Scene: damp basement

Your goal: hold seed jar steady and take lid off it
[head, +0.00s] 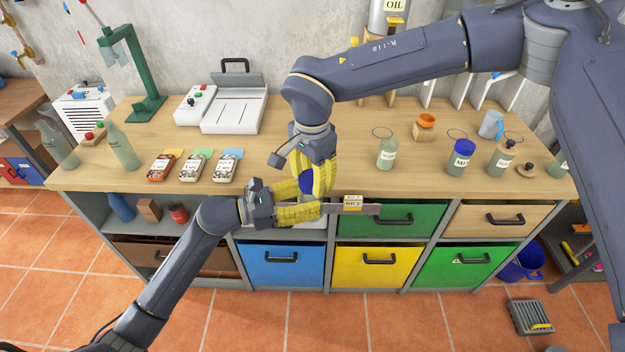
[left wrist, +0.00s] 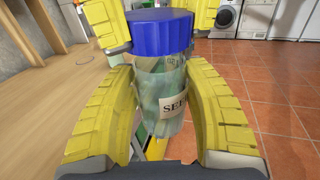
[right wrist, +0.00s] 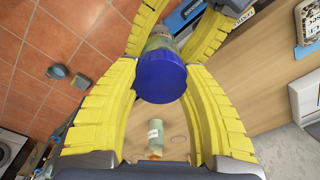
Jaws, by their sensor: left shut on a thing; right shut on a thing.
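The seed jar (left wrist: 165,100) is a clear glass jar with greenish contents and a label whose visible letters read "SEE". Its blue lid (left wrist: 160,33) sits on top of it. My left gripper (head: 300,212) is shut around the jar body, with one yellow finger on each side in the left wrist view. My right gripper (head: 318,180) comes from above and is shut on the lid, which also shows between its fingers in the right wrist view (right wrist: 161,76). The jar is held at the bench's front edge. In the head view the fingers hide most of it.
At right stand a glass jar (head: 387,152), a blue-lidded jar (head: 460,160) and another jar (head: 500,155). Coloured drawers (head: 375,268) are below the front edge.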

